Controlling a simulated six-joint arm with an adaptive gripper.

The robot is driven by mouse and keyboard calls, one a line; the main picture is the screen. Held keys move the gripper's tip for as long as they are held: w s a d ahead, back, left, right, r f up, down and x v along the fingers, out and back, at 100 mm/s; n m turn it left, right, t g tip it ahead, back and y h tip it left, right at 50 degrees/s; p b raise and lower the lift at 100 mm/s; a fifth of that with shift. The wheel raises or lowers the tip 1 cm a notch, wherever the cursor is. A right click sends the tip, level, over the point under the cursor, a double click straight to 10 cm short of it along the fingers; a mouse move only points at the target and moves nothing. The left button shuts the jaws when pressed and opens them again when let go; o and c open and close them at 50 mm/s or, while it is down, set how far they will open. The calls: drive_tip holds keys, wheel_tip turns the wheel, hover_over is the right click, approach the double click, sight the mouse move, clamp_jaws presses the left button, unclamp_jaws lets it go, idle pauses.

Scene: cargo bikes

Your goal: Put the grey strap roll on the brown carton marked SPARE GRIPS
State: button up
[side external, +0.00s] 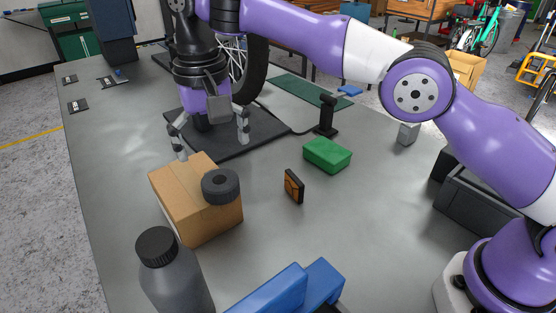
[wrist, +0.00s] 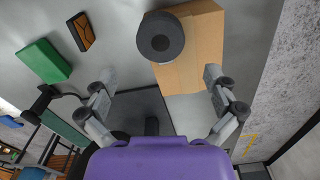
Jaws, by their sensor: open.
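The grey strap roll (side external: 221,187) lies flat on top of the brown carton (side external: 190,213), at its right side in the side view, and seems to overhang the edge. The wrist view also shows the roll (wrist: 160,37) across one edge of the carton (wrist: 205,45). No SPARE GRIPS lettering is readable on the faces I see. My gripper (side external: 211,150) is open and empty, fingers pointing down, just behind the carton in the side view. In the wrist view my gripper (wrist: 160,76) has its fingers wide apart, and the roll is beyond them, apart from both.
A green block (side external: 327,154) and a small orange-and-black item (side external: 294,186) lie right of the carton. A grey bottle with a black cap (side external: 172,275) and a blue object (side external: 285,290) stand in front. A black mat (side external: 262,130) lies behind. Bare table lies between.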

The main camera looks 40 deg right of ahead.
drive_tip(key=shift+r, duration=0.3)
drive_tip(key=s+d+r+n+t+y, duration=0.1)
drive_tip(key=s+d+r, duration=0.25)
drive_tip(key=d, duration=0.35)
drive_tip(key=s+d+r+t, duration=0.2)
drive_tip(key=s+d+r, duration=0.15)
drive_tip(key=d, duration=0.35)
drive_tip(key=s+d+f+t, duration=0.1)
drive_tip(key=s+d+f, duration=0.2)
drive_tip(key=s, duration=0.2)
drive_tip(key=s+d+f+n+t, duration=0.1)
drive_tip(key=s+d+f, duration=0.2)
drive_tip(key=s, duration=0.3)
drive_tip(key=shift+s+d+f+h, duration=0.15)
drive_tip(key=shift+s+d+h, duration=0.2)
drive_tip(key=shift+d, duration=0.4)
